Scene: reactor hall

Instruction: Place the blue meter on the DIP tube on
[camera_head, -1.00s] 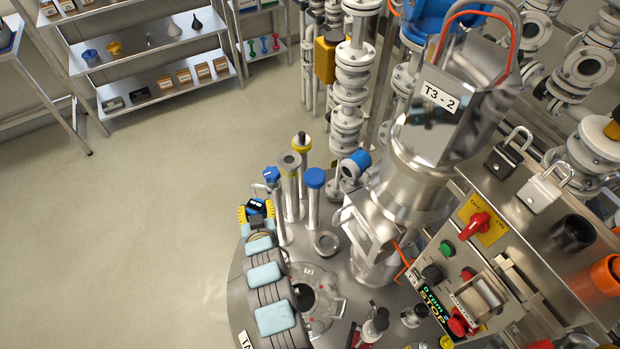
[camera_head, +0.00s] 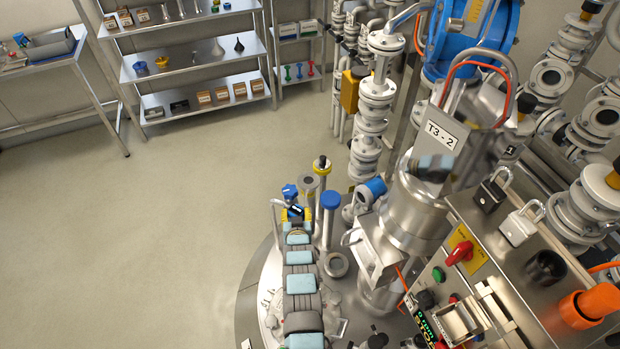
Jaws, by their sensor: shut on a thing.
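My gripper (camera_head: 296,215), with yellow fingers, is shut on the small blue meter (camera_head: 294,210), whose dark display faces up. My arm hides much of both from below. Several upright tubes stand on the steel vessel lid just behind and beside the gripper. No label shows which is the DIP tube. I cannot tell whether the meter touches a tube.
A steel column marked T3-2 (camera_head: 410,205) and a control panel (camera_head: 480,260) with padlocks stand to the right. Shelves (camera_head: 190,60) stand at the back left. The floor (camera_head: 150,230) to the left is clear.

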